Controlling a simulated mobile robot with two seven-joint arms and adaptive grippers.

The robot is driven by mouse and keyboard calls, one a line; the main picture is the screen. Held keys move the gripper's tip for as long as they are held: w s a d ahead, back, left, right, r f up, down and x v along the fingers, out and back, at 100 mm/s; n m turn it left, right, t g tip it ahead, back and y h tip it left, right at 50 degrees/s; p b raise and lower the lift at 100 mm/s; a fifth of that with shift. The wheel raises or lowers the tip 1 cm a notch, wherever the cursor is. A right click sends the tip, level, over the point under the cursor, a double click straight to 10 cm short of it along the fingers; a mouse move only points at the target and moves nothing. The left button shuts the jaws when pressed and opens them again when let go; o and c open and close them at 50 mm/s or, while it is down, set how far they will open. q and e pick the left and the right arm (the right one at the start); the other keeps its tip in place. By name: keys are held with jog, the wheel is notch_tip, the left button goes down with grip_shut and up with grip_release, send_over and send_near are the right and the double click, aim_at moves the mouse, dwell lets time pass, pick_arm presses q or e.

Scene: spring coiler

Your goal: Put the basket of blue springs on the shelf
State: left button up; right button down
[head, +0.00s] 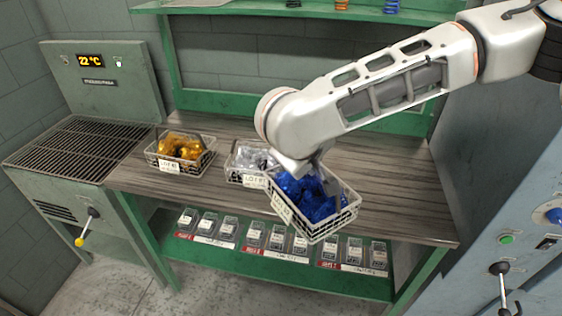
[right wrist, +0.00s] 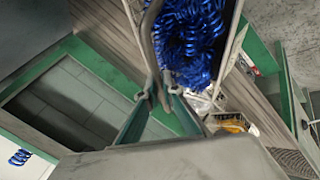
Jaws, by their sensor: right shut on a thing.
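The basket of blue springs (head: 342,222) is a pale wire basket with a label, filled with blue springs (head: 308,193). It is held tilted over the front part of the wooden table. A green upper shelf (head: 250,8) runs along the back wall, and a green lower shelf (head: 215,255) lies under the table. My left gripper is out of view.
A basket of silver springs (head: 236,164) and a basket of gold springs (head: 165,158) stand on the table (head: 390,185). A few springs stand on the upper shelf. A control cabinet (head: 490,235) is at the right.

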jog(key=w+r+n, duration=0.1)
jog(key=w+a+r+n+y+b, duration=0.1)
jog(key=w, duration=0.1)
jog(key=w+a+r, duration=0.1)
jog(key=shift+w+a+r+n+t+y, duration=0.2)
jog(key=shift+n+t+y, duration=0.1)
jog(key=shift+n+y, duration=0.1)
jog(key=w+d+r+n+y+b, duration=0.5)
jog(key=w+d+r, duration=0.3)
jog(key=w+d, duration=0.55)
pick_arm(q)
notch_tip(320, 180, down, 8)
jog(key=b, duration=0.4)
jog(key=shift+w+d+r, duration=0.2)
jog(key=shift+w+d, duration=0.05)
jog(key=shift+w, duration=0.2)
pick_arm(e)
notch_tip(320, 180, down, 19)
jog(key=a+n+h, duration=0.1)
jog(key=shift+w+f, duration=0.15)
jog(key=shift+f, duration=0.05)
